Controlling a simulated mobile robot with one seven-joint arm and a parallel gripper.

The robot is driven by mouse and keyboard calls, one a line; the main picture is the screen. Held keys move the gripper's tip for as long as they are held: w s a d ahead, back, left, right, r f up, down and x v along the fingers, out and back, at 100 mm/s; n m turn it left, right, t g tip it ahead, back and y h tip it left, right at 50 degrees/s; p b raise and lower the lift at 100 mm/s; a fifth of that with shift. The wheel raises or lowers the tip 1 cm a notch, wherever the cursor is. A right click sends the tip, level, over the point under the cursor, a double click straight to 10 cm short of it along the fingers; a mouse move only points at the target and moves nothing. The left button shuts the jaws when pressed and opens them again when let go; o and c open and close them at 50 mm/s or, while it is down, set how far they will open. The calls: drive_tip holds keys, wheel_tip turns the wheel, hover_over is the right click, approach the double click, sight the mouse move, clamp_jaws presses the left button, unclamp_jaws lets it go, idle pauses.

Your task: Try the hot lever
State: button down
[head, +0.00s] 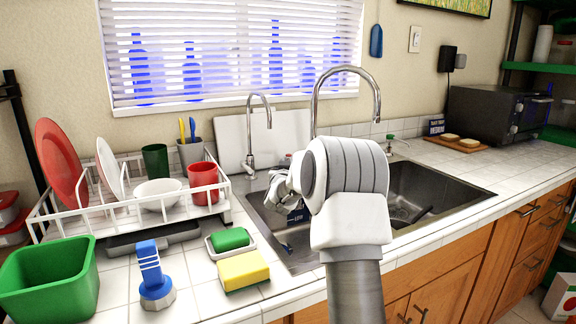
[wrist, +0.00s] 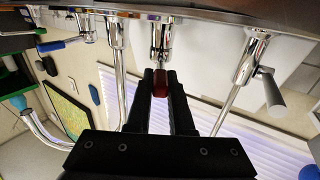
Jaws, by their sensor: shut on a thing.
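In the wrist view, which is upside down, a chrome lever fixture (wrist: 160,38) has a red tip (wrist: 160,88). My gripper (wrist: 160,76) is shut on this red tip, with one dark finger on either side of it. In the head view my arm hides the lever and most of the gripper. The large curved faucet spout (head: 315,95) rises behind my arm, and it also shows left of the lever in the wrist view (wrist: 121,75).
A smaller faucet (head: 268,112) stands left of the large one. The steel sink (head: 415,195) lies below my arm. A dish rack (head: 130,222), yellow sponge (head: 244,271), blue brush (head: 152,280) and green tub (head: 50,280) crowd the left counter. The right counter (head: 490,172) is mostly clear.

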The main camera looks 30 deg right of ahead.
idle(0.3)
drive_tip(key=c, duration=0.8)
unclamp_jaws()
drive_tip(key=p+v, duration=0.1)
drive_tip(key=v, duration=1.1)
drive_tip(key=shift+p, duration=0.3)
